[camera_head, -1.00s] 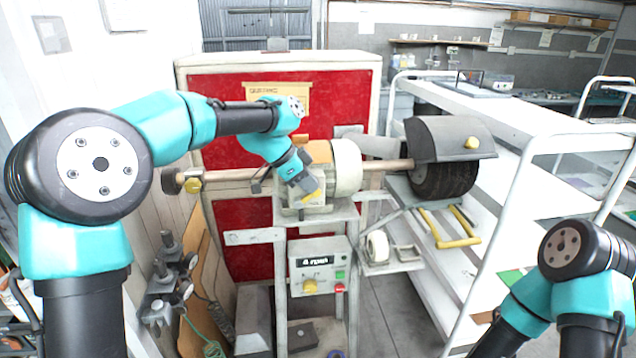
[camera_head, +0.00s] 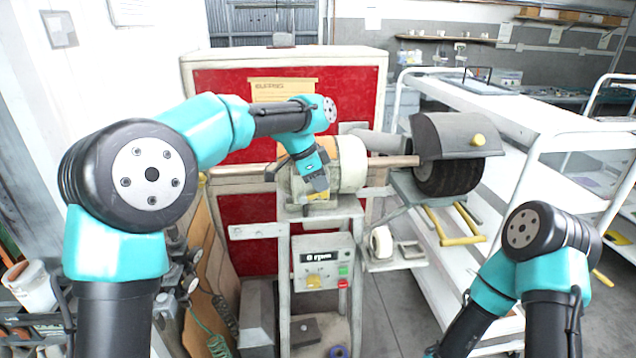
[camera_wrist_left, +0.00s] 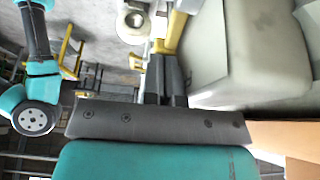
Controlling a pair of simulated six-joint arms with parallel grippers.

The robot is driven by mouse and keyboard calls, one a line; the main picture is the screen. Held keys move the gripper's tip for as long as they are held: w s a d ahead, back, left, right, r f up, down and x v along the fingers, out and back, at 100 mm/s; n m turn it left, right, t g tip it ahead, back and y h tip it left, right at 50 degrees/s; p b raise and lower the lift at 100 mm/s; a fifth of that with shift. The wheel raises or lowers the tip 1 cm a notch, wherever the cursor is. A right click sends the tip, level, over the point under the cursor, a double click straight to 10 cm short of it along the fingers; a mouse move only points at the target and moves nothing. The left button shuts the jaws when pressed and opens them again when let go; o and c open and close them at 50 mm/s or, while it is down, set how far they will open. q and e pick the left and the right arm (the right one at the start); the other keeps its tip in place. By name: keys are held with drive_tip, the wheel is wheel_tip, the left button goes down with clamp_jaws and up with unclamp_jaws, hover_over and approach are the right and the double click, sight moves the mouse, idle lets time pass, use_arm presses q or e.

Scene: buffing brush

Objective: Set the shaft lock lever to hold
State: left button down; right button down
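The yellow lever (camera_head: 318,196) shows low on the front of the pale motor housing (camera_head: 352,163). It also shows in the left wrist view (camera_wrist_left: 177,30), just past my fingertips. My left gripper (camera_head: 316,188) points down in front of the housing, right at the lever. In the left wrist view its two dark fingers (camera_wrist_left: 165,58) lie close together, tips against or just short of the lever's yellow end. I cannot tell whether the lever is pinched between them. The lever's pivot and any markings are not readable. My right gripper is out of view; only its arm shows at lower right.
A brush wheel under a dark hood (camera_head: 450,137) sits on the shaft's right end. A control box (camera_head: 322,262) with coloured buttons is below the motor. A red-panelled cabinet (camera_head: 235,210) stands behind. A white shelf cart (camera_head: 535,118) stands at right. The housing is close beside my left gripper.

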use_arm(q)
drive_tip(key=shift+d+f, duration=0.1)
drive_tip(key=shift+r, duration=0.6)
drive_tip(key=w+v, duration=0.1)
drive_tip(key=v, duration=1.2)
drive_tip(key=shift+s+d+r, duration=0.2)
drive_tip(key=shift+s+d, duration=0.05)
drive_tip(key=shift+s, duration=0.15)
